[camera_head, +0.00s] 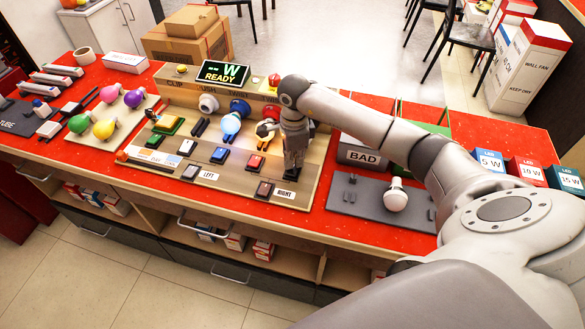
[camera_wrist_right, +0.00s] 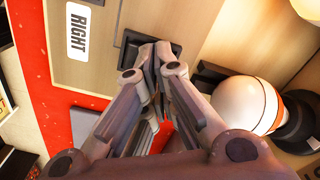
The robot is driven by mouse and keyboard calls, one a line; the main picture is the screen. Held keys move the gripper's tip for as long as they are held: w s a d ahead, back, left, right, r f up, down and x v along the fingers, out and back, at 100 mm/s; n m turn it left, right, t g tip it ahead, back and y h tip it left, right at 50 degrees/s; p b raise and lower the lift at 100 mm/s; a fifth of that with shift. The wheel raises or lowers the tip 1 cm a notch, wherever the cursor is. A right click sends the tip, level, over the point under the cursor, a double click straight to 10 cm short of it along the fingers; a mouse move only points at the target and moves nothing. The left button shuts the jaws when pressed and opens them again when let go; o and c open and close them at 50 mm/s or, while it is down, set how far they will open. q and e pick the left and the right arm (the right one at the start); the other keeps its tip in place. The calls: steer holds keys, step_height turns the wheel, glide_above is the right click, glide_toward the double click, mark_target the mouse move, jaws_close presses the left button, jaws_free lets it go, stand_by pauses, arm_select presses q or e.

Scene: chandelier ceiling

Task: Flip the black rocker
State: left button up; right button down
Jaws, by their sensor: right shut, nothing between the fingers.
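A black switch piece (camera_wrist_right: 129,50) sits on the wooden panel beside the RIGHT label in the right wrist view. I take it for the black rocker. In the head view its dark edge (camera_head: 287,178) shows under my right gripper (camera_head: 291,173). My right gripper also fills the right wrist view (camera_wrist_right: 150,66); its fingers are shut, empty, and point down at the black piece. They cover part of it, and I cannot tell whether they touch it or which way it is tilted. My left gripper is out of view.
Another dark switch (camera_head: 265,189) stands left of the RIGHT label (camera_head: 285,193). A red switch (camera_head: 255,162) and blue switch (camera_head: 220,155) stand nearby. A white and orange rounded part (camera_wrist_right: 246,104) is close beside the fingers. A grey tray (camera_head: 345,198) with a bulb (camera_head: 396,199) lies to the right.

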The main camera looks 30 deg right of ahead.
steer(key=shift+s+f, duration=0.1)
steer(key=shift+f, duration=0.1)
steer(key=shift+r+p, duration=0.45)
steer(key=shift+r, duration=0.3)
steer(key=shift+r+p, duration=1.55)
steer(key=shift+r, duration=1.25)
steer(key=shift+a+f, duration=0.1)
